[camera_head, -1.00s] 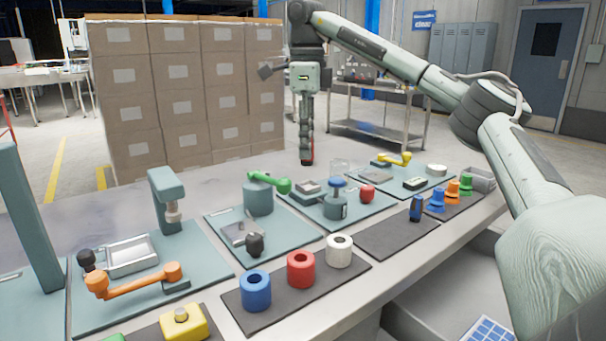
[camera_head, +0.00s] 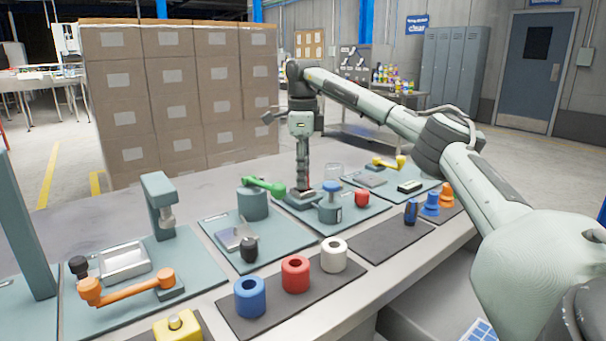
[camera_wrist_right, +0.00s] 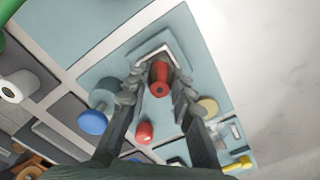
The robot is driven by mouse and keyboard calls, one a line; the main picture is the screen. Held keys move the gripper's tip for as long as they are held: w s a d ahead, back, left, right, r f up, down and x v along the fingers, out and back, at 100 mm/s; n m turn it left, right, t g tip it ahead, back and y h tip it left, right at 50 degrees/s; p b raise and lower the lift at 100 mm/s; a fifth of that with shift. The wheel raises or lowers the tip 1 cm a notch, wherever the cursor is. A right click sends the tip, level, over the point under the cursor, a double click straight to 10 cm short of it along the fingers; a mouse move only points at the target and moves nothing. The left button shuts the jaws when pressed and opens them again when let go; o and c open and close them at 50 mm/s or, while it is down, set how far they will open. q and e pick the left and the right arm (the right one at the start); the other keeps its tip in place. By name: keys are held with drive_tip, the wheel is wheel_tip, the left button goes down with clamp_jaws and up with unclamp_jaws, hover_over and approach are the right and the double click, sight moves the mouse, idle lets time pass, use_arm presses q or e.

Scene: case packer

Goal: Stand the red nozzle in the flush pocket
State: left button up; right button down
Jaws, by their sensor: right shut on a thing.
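The red nozzle (camera_wrist_right: 159,78) is between the two fingers of my right gripper (camera_wrist_right: 157,90) in the right wrist view, its round open end facing the camera. In the head view my right gripper (camera_head: 303,184) points straight down over the grey pocket block (camera_head: 290,198) at the back of a teal mat. The fingers hide most of the nozzle there. In the right wrist view the block's pale raised edge (camera_wrist_right: 153,52) shows beyond the nozzle. I cannot tell whether the nozzle's lower end is inside the pocket. My left gripper is not in view.
Close by on the same mat are a blue-topped canister (camera_head: 331,208) and a red knob (camera_head: 362,198). A green-handled cylinder (camera_head: 252,204) stands to the left. Blue, red and white rings (camera_head: 295,275) stand in front. A dark mat (camera_head: 388,240) has bare room.

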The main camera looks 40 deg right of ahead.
drive_tip(key=shift+r, duration=0.1)
drive_tip(key=c, duration=1.3)
unclamp_jaws()
wheel_tip(320, 180, up, 12)
